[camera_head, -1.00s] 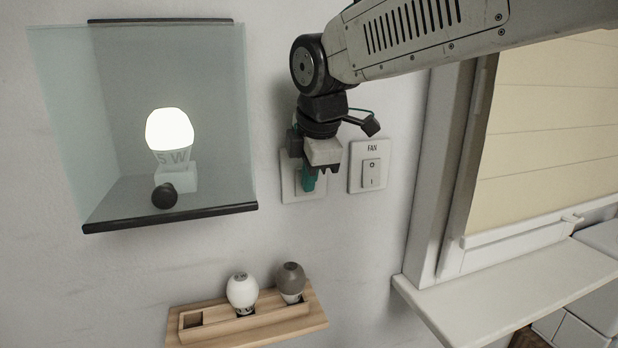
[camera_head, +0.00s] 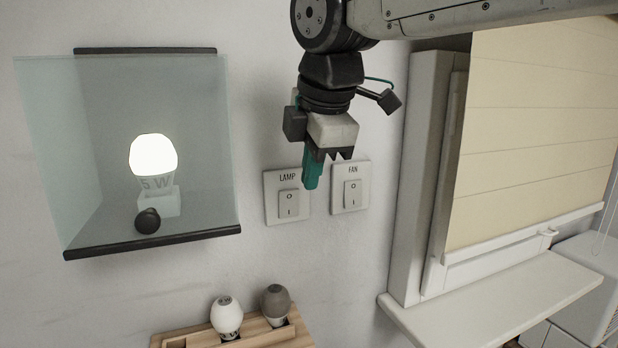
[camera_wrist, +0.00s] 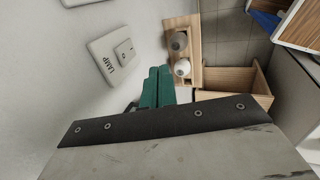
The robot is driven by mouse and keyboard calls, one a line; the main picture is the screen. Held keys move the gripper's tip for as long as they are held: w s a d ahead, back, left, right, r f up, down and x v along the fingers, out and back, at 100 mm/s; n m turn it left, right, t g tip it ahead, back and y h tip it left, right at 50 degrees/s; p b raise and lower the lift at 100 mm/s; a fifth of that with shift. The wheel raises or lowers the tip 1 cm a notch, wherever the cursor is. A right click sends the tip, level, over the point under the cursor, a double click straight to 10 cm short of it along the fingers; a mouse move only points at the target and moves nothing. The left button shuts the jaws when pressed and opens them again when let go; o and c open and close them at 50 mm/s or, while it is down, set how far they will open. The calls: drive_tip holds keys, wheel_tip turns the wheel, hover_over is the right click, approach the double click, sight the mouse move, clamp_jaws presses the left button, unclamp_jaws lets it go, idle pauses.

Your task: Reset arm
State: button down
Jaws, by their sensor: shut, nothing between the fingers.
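My gripper (camera_head: 314,170) hangs in front of the wall in the head view, its green fingers pointing down. It is shut and empty. Its fingers also show in the wrist view (camera_wrist: 157,86), side by side. The LAMP switch plate (camera_head: 287,196) is on the wall just left of and below the fingertips. It also shows at the upper left in the wrist view (camera_wrist: 117,56). The FAN switch plate (camera_head: 350,187) is to the right of the fingers. The bulb (camera_head: 153,155) behind the glass is lit.
A glass-fronted box (camera_head: 90,150) with a black knob (camera_head: 148,221) hangs at the left. A wooden rack (camera_head: 255,337) below holds a white bulb (camera_head: 226,315) and a grey bulb (camera_head: 275,302). A window with a blind (camera_head: 540,130) and a sill (camera_head: 480,300) is at the right.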

drive_tip(key=s+d+f+m+g, duration=0.1)
drive_tip(key=s+d+f+m, duration=0.8)
drive_tip(key=d+m, duration=0.2)
drive_tip(key=s+d+f+m+g+h, duration=0.1)
drive_tip(key=s+d+f+m, duration=0.8)
drive_tip(key=d, duration=0.4)
drive_tip(key=shift+s+f+m+g, duration=0.2)
drive_tip(key=shift+s+m+g, duration=0.2)
drive_tip(key=shift+s+m, duration=0.45)
drive_tip(key=shift+w+d, duration=0.1)
